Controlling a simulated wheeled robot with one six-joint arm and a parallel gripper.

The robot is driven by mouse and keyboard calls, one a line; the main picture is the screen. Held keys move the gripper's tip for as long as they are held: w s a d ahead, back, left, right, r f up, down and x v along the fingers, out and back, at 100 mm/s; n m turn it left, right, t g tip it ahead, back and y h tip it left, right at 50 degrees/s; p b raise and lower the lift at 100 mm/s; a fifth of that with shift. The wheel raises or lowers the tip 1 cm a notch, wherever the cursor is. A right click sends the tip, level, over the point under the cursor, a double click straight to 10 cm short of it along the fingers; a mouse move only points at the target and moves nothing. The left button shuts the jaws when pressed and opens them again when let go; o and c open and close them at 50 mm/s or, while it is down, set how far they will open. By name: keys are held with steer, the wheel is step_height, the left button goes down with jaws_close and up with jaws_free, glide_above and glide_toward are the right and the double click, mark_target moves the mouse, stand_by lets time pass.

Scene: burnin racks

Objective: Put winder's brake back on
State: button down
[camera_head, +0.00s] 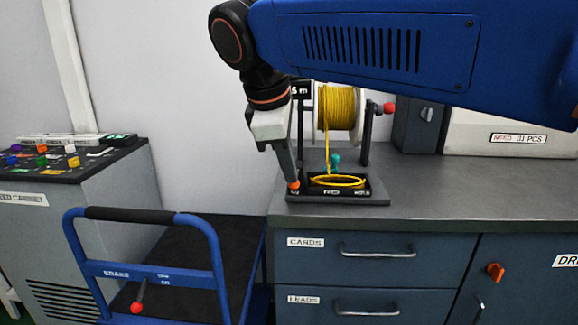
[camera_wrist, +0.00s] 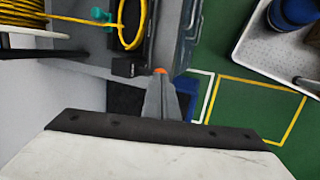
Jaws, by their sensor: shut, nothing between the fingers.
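The winder stands on the grey counter, with its spool (camera_head: 338,107) of yellow cable between two dark posts and a red-knobbed crank (camera_head: 389,108) at right. Its black base tray (camera_head: 345,199) holds a yellow cable coil (camera_head: 337,181) and a small teal part (camera_head: 336,160). My gripper (camera_head: 294,184) is shut and empty, pointing down at the tray's front left corner. In the wrist view its fingertips (camera_wrist: 159,73) are beside the tray's black corner block (camera_wrist: 126,67). Orange shows at the tips. I cannot tell if they touch the tray.
A blue-framed cart (camera_head: 150,217) stands left of the counter, with a BRAKE label and a red-knobbed lever (camera_head: 137,306). A control cabinet (camera_head: 60,190) is at far left. Drawers (camera_head: 366,255) are under the counter. My blue arm crosses the upper right.

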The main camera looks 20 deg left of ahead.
steer(key=shift+s+d+f+t, duration=0.1)
steer(key=shift+s+f+t, duration=0.15)
steer(key=shift+t, duration=0.15)
steer(key=f+t, duration=0.1)
steer(key=t, duration=0.1)
steer(key=s+f+t+y, duration=0.1)
steer(key=f+t, duration=0.1)
steer(key=s+f+t, duration=0.1)
steer(key=t, duration=0.1)
steer(key=shift+d+f+m, duration=0.2)
steer(key=shift+f+m, duration=0.1)
steer(key=shift+m, duration=0.1)
steer(key=shift+r, duration=0.2)
steer(key=shift+r, duration=0.65)
